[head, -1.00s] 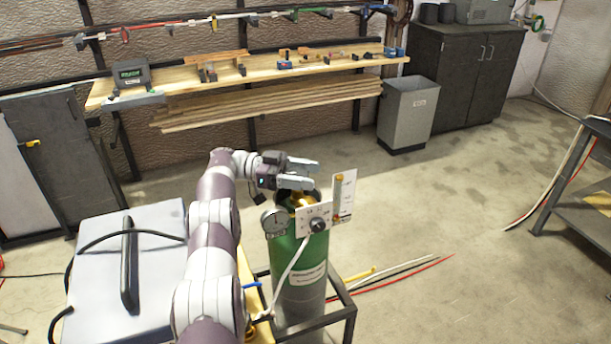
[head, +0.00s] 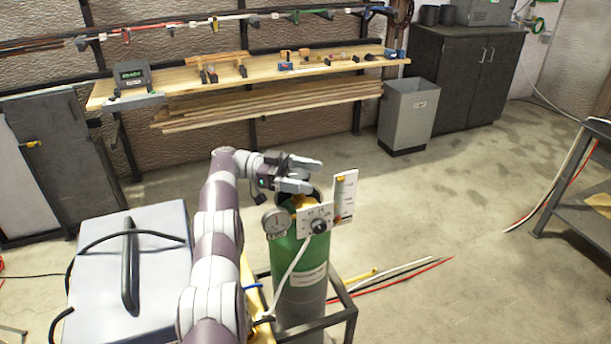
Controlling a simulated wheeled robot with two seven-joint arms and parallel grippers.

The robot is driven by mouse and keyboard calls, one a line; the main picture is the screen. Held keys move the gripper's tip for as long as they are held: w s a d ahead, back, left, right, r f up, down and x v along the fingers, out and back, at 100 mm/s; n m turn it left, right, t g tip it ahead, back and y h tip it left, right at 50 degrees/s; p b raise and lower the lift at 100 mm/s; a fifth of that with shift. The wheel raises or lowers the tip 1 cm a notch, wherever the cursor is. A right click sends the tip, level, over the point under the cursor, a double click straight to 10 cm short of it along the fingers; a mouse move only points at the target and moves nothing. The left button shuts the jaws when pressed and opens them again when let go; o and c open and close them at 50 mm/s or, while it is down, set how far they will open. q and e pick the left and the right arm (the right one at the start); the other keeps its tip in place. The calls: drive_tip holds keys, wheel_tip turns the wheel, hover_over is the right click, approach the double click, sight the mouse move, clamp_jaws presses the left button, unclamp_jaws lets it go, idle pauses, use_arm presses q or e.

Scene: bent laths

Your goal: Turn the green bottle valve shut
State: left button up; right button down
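The green bottle (head: 287,258) stands upright in a dark metal frame at the centre front. A round gauge (head: 275,223), a white panel with a black knob (head: 319,226) and a white upright flow scale (head: 345,197) sit at its top. The valve at the bottle's neck (head: 301,200) is mostly hidden behind the gauge and my gripper. My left gripper (head: 312,174) is just above the bottle top, its two fingers apart and pointing right. I cannot tell whether the fingers touch the valve. My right gripper is not in view.
A grey metal box (head: 128,262) with a black handle stands left of the bottle. A white hose runs down the bottle's front. Rods (head: 392,275) lie on the floor to the right. A grey bin (head: 408,114) and a workbench (head: 250,77) are behind.

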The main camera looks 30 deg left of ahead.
sight(306, 175)
use_arm(q)
wheel_tip(306, 175, up, 4)
drive_tip(key=shift+r+b, duration=0.1)
drive_tip(key=shift+b, duration=0.2)
drive_tip(key=d+r+b, duration=0.6)
drive_tip(key=d+b, duration=0.1)
drive_tip(key=d, duration=0.4)
drive_tip(key=shift+d+r, duration=0.35)
drive_tip(key=shift+r, duration=0.05)
drive_tip(key=shift+s, duration=0.1)
